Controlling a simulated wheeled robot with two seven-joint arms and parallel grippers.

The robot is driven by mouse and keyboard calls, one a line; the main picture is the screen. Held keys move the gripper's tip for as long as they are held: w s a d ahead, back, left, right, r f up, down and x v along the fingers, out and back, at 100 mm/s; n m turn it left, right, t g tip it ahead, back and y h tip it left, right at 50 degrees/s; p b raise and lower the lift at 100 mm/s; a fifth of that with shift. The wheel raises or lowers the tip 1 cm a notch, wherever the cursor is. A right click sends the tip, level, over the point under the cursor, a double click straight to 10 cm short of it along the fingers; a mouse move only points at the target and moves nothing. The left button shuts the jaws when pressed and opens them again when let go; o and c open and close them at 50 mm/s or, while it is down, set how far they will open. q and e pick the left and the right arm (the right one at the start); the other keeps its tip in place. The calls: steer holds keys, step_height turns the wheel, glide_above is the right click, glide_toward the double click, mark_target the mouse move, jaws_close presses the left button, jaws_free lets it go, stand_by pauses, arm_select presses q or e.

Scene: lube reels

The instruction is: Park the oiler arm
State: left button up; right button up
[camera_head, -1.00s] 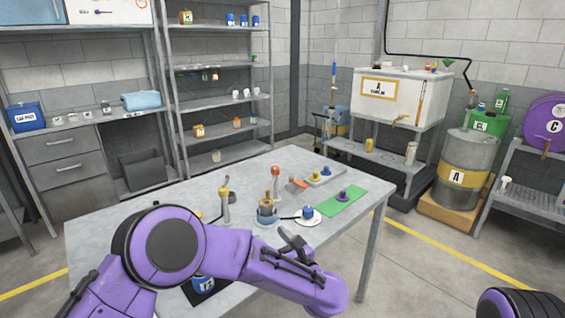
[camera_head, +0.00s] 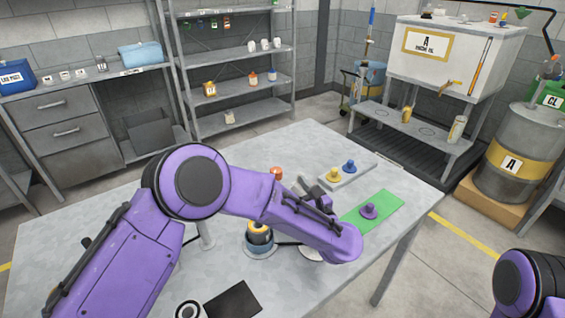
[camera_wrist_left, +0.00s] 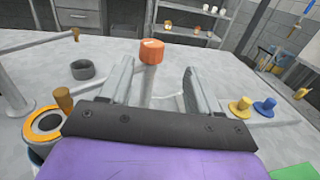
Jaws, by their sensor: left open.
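My left gripper (camera_head: 312,190) is open above the table, with its arm coming in from the left. In the left wrist view its two fingers (camera_wrist_left: 158,84) stand apart, with an orange-capped grey post (camera_wrist_left: 151,52) showing between and beyond them. I cannot tell whether the post is within their reach. The orange cap also shows in the head view (camera_head: 276,173), left of the gripper. A grey upright with a long bar (camera_wrist_left: 45,44) ending in an orange-brown tip stands at the left of the wrist view. I cannot tell which part is the oiler arm. My right gripper is out of view.
A ringed pot (camera_wrist_left: 42,122) with a wooden handle and a dark cup (camera_wrist_left: 82,69) stand on the table (camera_head: 110,225). A grey tray (camera_head: 335,182) holds yellow and blue pegs. A purple peg (camera_head: 369,211) stands on a green mat (camera_head: 390,208). Shelves and a drum (camera_head: 520,150) stand beyond.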

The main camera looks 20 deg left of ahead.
mark_target(279, 174)
arm_select(q)
steer(key=a, duration=0.1)
steer(key=w+a+r+p, duration=0.1)
steer(key=a, duration=0.1)
steer(key=a+r, duration=0.1)
steer(key=shift+w+a+p, duration=0.15)
steer(key=shift+a+p, duration=0.1)
steer(key=shift+p, duration=0.1)
steer(key=w, duration=0.1)
steer(key=w+a+f, duration=0.1)
steer(key=w, duration=0.2)
steer(key=shift+w+a+f, duration=0.1)
steer(key=shift+a+f, duration=0.3)
steer(key=shift+s+r, duration=0.35)
steer(key=shift+s, duration=0.1)
steer(key=shift+c, duration=0.6)
steer(key=shift+f, duration=0.1)
jaws_close()
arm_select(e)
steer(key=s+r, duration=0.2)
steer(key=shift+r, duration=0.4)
